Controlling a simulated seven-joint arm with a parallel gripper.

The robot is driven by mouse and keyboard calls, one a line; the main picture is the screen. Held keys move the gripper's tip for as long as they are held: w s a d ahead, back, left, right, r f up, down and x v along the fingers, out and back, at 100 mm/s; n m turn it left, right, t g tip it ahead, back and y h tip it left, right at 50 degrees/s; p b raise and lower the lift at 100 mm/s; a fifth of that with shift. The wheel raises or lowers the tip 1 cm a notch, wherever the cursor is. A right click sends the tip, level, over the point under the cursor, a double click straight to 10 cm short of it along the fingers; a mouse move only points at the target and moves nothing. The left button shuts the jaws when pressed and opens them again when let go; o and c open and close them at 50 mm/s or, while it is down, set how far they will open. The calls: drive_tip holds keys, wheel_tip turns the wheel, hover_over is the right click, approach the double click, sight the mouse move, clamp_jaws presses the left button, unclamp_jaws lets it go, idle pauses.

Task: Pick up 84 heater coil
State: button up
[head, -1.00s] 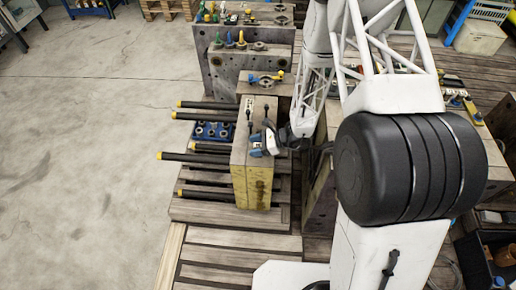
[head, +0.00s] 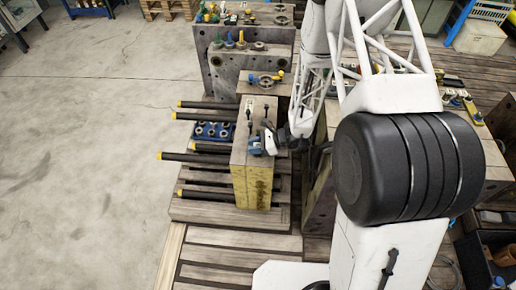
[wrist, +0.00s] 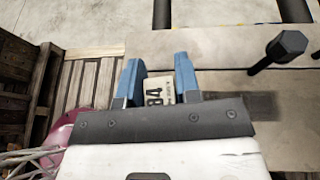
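My gripper (wrist: 159,65) has two blue fingers, pointing down over the top of a grey-and-yellow mould block. A small pale tag reading "84" (wrist: 158,92) sits between the fingers in the wrist view and nearly fills the gap. Whether the fingers touch it is not clear. The coil itself cannot be made out; my fingers and palm cover that spot.
The mould block (head: 252,180) stands on a wooden pallet (head: 215,212). A dark bolt (wrist: 286,47) stands up right of my fingers. Black bars with yellow ends (head: 205,105) stick out left. A taller steel block (head: 225,75) with coloured fittings stands behind. The floor at left is clear.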

drive_tip(key=shift+c, duration=1.1)
drive_tip(key=shift+r, duration=5)
